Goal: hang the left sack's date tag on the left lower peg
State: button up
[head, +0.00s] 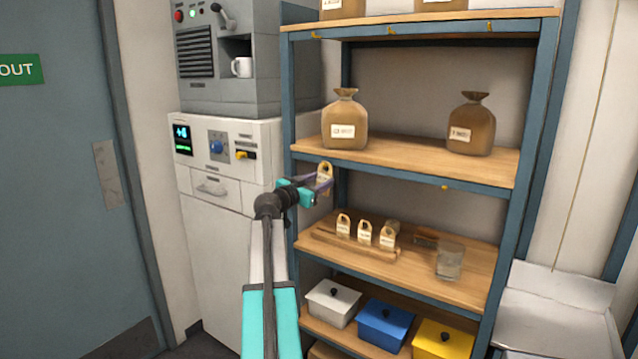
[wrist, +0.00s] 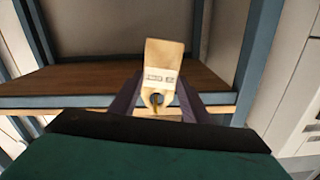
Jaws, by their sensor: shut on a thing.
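My gripper (head: 320,184) is shut on a wooden date tag (head: 325,171), at the left end of the middle shelf's front edge. The tag is upright in the head view, its holed end up and a white label on its face. In the wrist view, the tag (wrist: 163,58) stands between the dark fingers, its hole near them. A small gold bit shows at the hole; I cannot tell whether it is a peg passing through. The left lower peg is not clearly visible behind the tag. The left sack (head: 345,112), brown and tied, stands on the shelf above the gripper.
A right sack (head: 472,132) and another lower peg (head: 445,187) are to the right. Several tags stand on a wooden rack (head: 350,243) on the shelf below, near a glass (head: 449,262). A blue shelf post and a white machine (head: 230,165) are close on the left.

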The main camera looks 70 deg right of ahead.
dwell(0.4)
jog(key=o, duration=1.5)
jog(key=shift+a, duration=0.15)
jog(key=shift+b+v, duration=3.45)
jog(key=shift+v, duration=2.9)
